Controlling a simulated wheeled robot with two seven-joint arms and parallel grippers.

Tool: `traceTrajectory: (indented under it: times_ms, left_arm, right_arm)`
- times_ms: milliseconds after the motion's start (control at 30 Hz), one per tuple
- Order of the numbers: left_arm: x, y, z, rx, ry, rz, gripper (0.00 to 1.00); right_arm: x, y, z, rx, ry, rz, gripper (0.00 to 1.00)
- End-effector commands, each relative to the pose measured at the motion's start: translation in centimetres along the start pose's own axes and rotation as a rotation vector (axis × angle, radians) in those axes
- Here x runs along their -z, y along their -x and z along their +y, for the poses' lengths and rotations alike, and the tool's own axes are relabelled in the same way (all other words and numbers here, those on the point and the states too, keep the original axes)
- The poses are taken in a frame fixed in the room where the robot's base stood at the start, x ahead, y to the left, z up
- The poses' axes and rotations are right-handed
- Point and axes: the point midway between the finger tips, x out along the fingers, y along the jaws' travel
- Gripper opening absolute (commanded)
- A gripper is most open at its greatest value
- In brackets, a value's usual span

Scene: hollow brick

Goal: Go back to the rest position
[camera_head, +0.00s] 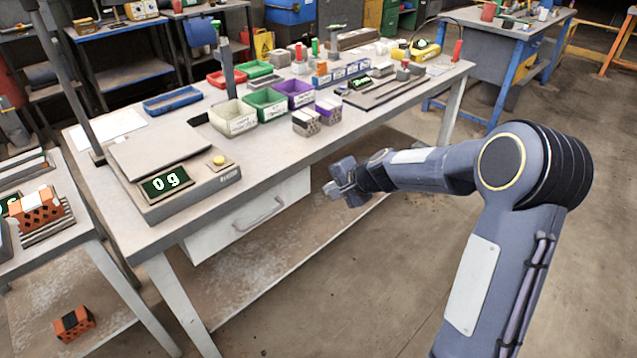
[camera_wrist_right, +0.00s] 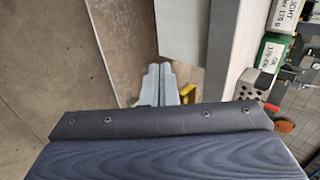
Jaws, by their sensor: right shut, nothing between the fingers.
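My right arm reaches in from the right in the head view. Its right gripper (camera_head: 341,183) is in the air just in front of the workbench (camera_head: 265,150), beside the drawer front and lower than the tabletop. In the right wrist view the right gripper's fingers (camera_wrist_right: 158,84) are together with nothing between them. My left gripper does not show in either view. A scale (camera_head: 172,172) with a display reading 0 g stands on the near left of the bench, its plate empty.
Labelled bins (camera_head: 265,104) and hollow bricks (camera_head: 306,122) stand on the bench. An orange hollow brick (camera_head: 38,212) lies on the left side table, another (camera_head: 74,323) lower down. A blue-legged table (camera_head: 500,50) stands behind. Floor right of the bench is clear.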

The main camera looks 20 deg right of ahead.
Motion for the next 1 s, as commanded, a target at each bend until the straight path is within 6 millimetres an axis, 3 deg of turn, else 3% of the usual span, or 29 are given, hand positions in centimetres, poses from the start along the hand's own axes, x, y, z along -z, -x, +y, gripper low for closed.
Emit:
traceTrajectory:
  times_ms: [167,267,367,500,600,733,833,1000]
  left_arm:
    - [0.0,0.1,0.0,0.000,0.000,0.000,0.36]
    - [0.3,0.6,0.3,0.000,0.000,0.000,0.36]
    - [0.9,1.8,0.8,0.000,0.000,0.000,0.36]
    - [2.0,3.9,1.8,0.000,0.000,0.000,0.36]
    - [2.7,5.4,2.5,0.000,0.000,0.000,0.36]
    - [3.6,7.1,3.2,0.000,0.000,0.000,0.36]
    - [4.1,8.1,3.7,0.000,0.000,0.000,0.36]
    - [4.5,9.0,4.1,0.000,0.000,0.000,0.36]
  right_arm:
    - [-0.1,0.6,-0.1,0.001,0.003,-0.001,0.00]
    - [-0.9,2.5,-0.9,0.006,0.039,-0.014,0.00]
    - [-3.0,7.0,-2.4,0.015,0.131,-0.045,0.00]
    - [-8.1,15.8,-3.1,0.011,0.343,-0.112,0.00]
    - [-11.8,21.6,-1.9,-0.008,0.503,-0.152,0.00]
    - [-15.9,27.5,1.1,-0.050,0.700,-0.186,0.00]
    - [-18.2,30.5,3.8,-0.090,0.822,-0.201,0.00]
    - [-20.1,32.9,7.1,-0.144,0.946,-0.209,0.00]
